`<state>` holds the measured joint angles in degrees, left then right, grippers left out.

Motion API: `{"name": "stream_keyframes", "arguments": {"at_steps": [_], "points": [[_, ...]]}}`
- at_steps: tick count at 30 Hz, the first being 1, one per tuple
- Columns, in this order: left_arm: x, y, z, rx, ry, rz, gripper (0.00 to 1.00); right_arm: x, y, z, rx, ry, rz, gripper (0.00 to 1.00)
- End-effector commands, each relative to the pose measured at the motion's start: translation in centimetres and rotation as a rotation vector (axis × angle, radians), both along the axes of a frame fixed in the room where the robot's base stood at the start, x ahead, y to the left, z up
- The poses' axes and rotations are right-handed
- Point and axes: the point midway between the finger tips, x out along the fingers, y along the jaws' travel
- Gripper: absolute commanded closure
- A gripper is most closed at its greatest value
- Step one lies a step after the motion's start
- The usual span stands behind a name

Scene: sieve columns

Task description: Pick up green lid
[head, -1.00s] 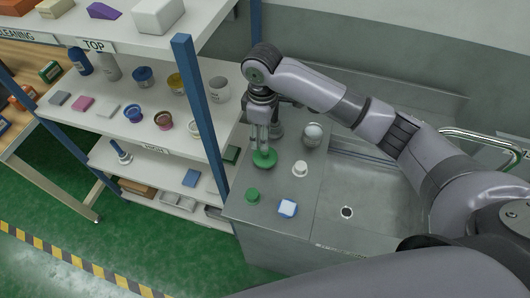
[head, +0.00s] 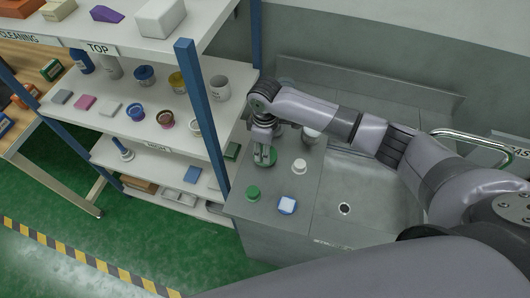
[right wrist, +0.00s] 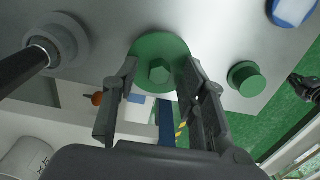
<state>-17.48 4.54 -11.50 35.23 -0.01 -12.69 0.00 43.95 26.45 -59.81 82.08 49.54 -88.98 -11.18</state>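A round green lid (right wrist: 177,44) with a hexagonal knob lies on the grey steel counter, and in the head view it (head: 271,162) is partly covered by my right gripper. My right gripper (head: 265,161) points down at the lid from above. In the right wrist view its fingers (right wrist: 158,78) are apart, one on each side of the knob, with a gap visible beside it. Whether the fingertips touch the lid's top is unclear. A smaller green cap-like piece (head: 253,192) stands nearer the counter's front edge and also shows in the wrist view (right wrist: 247,79). My left gripper is not in view.
A white piece (head: 299,166) and a blue-and-white block (head: 287,205) are on the counter near the lid. A sink (head: 370,190) with a tap (head: 470,136) lies to the right. A shelf's blue post (head: 203,115) rises close to the counter's left side.

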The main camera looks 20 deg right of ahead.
Motion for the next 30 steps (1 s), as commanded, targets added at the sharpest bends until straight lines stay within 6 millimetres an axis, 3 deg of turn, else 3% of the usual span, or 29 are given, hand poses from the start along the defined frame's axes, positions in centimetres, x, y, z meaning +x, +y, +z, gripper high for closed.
{"name": "stream_keyframes", "arguments": {"at_steps": [15, 25, 30], "points": [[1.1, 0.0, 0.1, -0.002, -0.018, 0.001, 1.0, 0.0, 0.0, 0.1, 0.0, 0.0, -0.001, 0.97], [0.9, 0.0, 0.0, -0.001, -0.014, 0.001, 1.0, 0.1, 0.0, 0.3, 0.0, -0.001, -0.001, 0.98], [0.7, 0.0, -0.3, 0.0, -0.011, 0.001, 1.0, 0.1, 0.0, 1.8, 0.0, -0.004, -0.001, 0.98]]}}
